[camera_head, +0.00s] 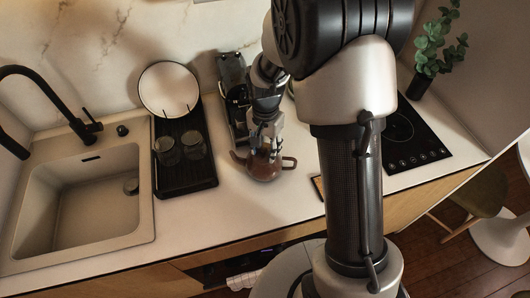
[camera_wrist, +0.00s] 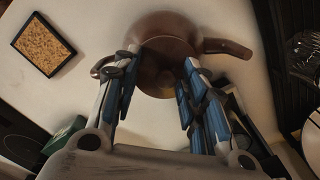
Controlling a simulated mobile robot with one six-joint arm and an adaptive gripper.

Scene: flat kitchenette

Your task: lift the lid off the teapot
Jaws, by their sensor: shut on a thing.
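The brown teapot (camera_head: 263,172) stands on the white counter, with its spout to the left and its handle to the right in the head view. In the wrist view the teapot (camera_wrist: 165,24) is at the top, spout to the right. My gripper (camera_head: 265,146) is directly above it, pointing down. In the wrist view my gripper (camera_wrist: 158,88) has its fingers on either side of the round brown lid (camera_wrist: 160,66) and is shut on it. The lid's knob is not clear. I cannot tell whether the lid touches the pot or is slightly raised.
A black drying tray (camera_head: 187,188) with glasses and a plate (camera_head: 168,88) is left of the teapot, with the sink (camera_head: 85,200) beyond it. A dark-framed cork-like board (camera_wrist: 43,45) lies nearby. The hob (camera_head: 408,135) is to the right. Counter in front is clear.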

